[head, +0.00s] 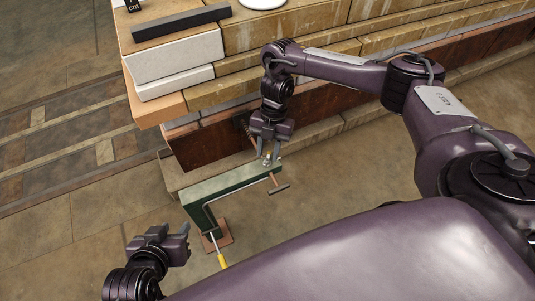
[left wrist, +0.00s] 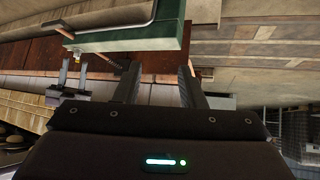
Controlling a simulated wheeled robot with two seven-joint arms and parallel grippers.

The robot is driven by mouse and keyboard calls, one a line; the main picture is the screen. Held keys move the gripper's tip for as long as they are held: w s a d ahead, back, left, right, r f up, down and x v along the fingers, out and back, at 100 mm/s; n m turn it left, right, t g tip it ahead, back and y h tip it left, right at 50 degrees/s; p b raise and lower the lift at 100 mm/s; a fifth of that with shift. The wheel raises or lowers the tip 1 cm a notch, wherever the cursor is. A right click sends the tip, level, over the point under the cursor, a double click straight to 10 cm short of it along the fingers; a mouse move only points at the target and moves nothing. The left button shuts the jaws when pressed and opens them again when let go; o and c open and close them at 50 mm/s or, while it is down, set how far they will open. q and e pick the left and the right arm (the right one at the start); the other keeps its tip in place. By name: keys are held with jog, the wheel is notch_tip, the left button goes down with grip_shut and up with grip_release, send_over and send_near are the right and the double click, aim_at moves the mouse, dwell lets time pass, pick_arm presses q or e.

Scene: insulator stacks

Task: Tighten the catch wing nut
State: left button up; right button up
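A green C-shaped frame (head: 232,180) stands over the floor beside the stone ledge, its upper arm reaching right. A small metal wing nut (head: 267,160) sits on top near its right end. My right gripper (head: 269,154) points down there, its fingers apart on either side of the wing nut; contact cannot be made out. My left gripper (head: 174,234) is open and empty, left of the frame's lower end. In the left wrist view its two fingers (left wrist: 160,86) stand apart, with the green frame (left wrist: 125,40) beyond them.
A copper rod with a dark crossbar (head: 278,187) hangs under the frame's right end. A yellow-handled rod (head: 221,260) is at its lower end by a brown plate (head: 222,240). Pale blocks (head: 175,60) and a dark bar (head: 182,22) lie behind. Floor at left is clear.

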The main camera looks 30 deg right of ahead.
pick_arm(q)
jog(key=shift+w+d+r+t+h, duration=0.2)
jog(key=shift+w+r+t, duration=0.35)
jog(key=shift+w+r, duration=0.25)
jog(key=shift+w+d+r+t+h, duration=0.2)
jog(key=shift+w+r+t, duration=0.4)
jog(key=shift+r, duration=0.2)
pick_arm(e)
jog(key=shift+s+a+f, duration=0.15)
jog(key=shift+a+f, duration=0.05)
jog(key=shift+f, duration=0.4)
jog(key=shift+c, duration=0.3)
grip_shut()
